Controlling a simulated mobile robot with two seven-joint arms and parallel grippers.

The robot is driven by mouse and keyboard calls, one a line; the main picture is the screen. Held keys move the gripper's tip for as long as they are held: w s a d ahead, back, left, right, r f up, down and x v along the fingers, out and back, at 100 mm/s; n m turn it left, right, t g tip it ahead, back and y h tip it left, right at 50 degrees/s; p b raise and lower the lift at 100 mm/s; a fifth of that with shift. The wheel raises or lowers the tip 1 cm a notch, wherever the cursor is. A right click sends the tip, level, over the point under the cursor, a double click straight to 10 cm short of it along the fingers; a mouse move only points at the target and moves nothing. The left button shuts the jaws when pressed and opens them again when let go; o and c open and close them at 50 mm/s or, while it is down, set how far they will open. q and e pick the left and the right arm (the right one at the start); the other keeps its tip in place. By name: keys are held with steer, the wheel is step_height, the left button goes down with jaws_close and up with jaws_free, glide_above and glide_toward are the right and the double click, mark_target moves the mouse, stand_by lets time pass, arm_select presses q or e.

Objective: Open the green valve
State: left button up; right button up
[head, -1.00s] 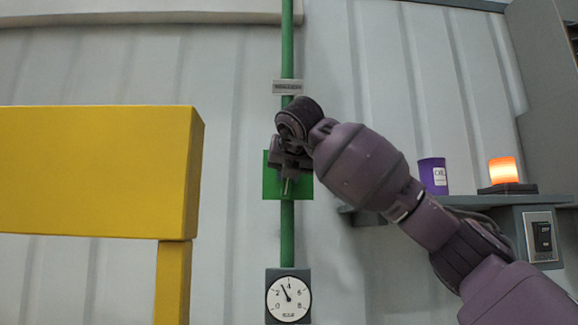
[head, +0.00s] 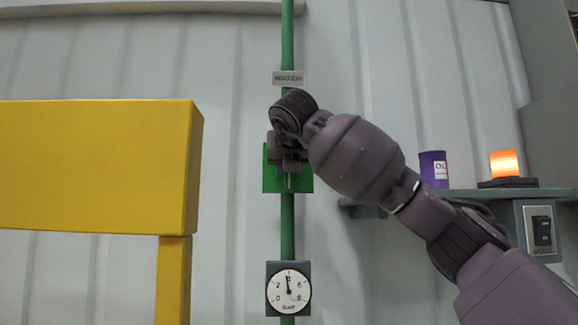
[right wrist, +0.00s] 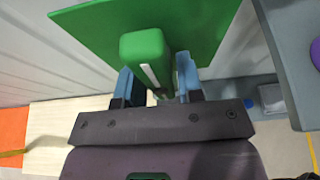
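The green valve has a square green plate (head: 303,181) on a vertical green pipe (head: 287,225). My right gripper (head: 289,164) is in front of this plate and hides most of the valve's handle in the head view. In the right wrist view, the green handle (right wrist: 147,57) stands out from the plate (right wrist: 88,28). The blue fingers of my right gripper (right wrist: 155,88) lie on either side of the handle and appear closed on it. A round gauge (head: 289,291) sits below on the pipe, its needle pointing nearly straight up. My left gripper is not in view.
A yellow beam (head: 95,165) with a post stands at the left. At the right, a grey shelf (head: 465,195) carries a purple can (head: 433,169) and a lit orange lamp (head: 504,164). A small label (head: 288,78) is on the pipe above the valve.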

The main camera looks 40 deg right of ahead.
steer(key=shift+o, duration=1)
steer(key=shift+s+a, duration=0.1)
arm_select(q)
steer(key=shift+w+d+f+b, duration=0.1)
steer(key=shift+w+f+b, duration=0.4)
steer(key=shift+b, duration=0.65)
arm_select(e)
steer(key=v, duration=1)
steer(key=shift+s+r, duration=0.2)
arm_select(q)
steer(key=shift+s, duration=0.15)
arm_select(e)
steer(key=shift+a, duration=0.1)
